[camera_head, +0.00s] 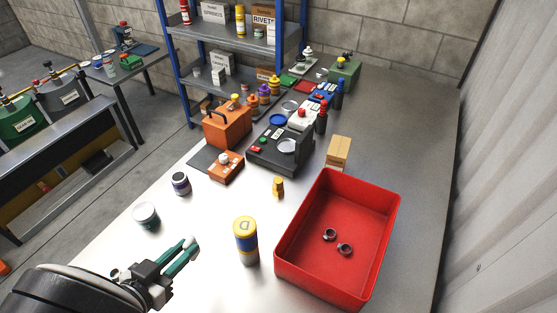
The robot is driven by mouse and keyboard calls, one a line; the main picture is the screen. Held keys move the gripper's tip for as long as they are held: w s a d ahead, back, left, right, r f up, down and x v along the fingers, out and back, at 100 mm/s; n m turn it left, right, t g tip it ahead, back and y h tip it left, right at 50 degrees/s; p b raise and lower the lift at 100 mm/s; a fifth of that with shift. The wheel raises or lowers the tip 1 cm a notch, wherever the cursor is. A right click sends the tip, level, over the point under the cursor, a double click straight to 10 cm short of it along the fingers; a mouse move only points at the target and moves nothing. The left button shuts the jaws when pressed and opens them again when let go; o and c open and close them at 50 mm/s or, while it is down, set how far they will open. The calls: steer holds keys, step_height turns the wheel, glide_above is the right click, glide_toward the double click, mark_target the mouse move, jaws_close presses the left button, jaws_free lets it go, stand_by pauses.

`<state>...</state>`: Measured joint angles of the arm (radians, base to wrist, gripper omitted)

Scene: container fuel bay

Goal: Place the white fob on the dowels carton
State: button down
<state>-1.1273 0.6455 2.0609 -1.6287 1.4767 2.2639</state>
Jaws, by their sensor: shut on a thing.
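My gripper (188,251) is at the lower left, above the white bench top. Its green fingers are shut on a small white thing (190,242) at their tips, which looks like the white fob; the fingers hide part of it. A small tan carton (338,152) stands behind the red bin, to the right of and well beyond my gripper. I cannot read a dowels label on it or on any other carton. Cartons on the blue shelf include one marked RIVETS (263,18) and another printed one (214,12).
A red bin (388,220) with two dark rings stands at the right. A yellow and blue cylinder (246,240), a small amber bottle (278,187) and two jars (146,215) (181,183) stand nearby. A dark scale-like device (268,160) and an orange box (226,168) stand farther back.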

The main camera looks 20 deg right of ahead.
steer(key=w+d+r+m+g+h, duration=0.2)
steer(key=w+d+r+m, duration=0.15)
steer(key=w+d, duration=1.35)
steer(key=s+d+r+m+g+h, duration=0.1)
steer(key=d+r, duration=0.2)
steer(key=d, duration=0.8)
steer(key=d+r+m+g, duration=0.1)
steer(key=d+r, duration=0.1)
steer(key=d, duration=0.9)
steer(key=s+d+r+m+g+h, duration=0.1)
steer(key=d+r, duration=0.2)
steer(key=d, duration=0.8)
glide_above(335, 149)
steer(key=shift+f, duration=5.5)
steer(key=shift+f, duration=0.15)
steer(key=c, duration=0.8)
jaws_free()
steer(key=shift+c, duration=0.2)
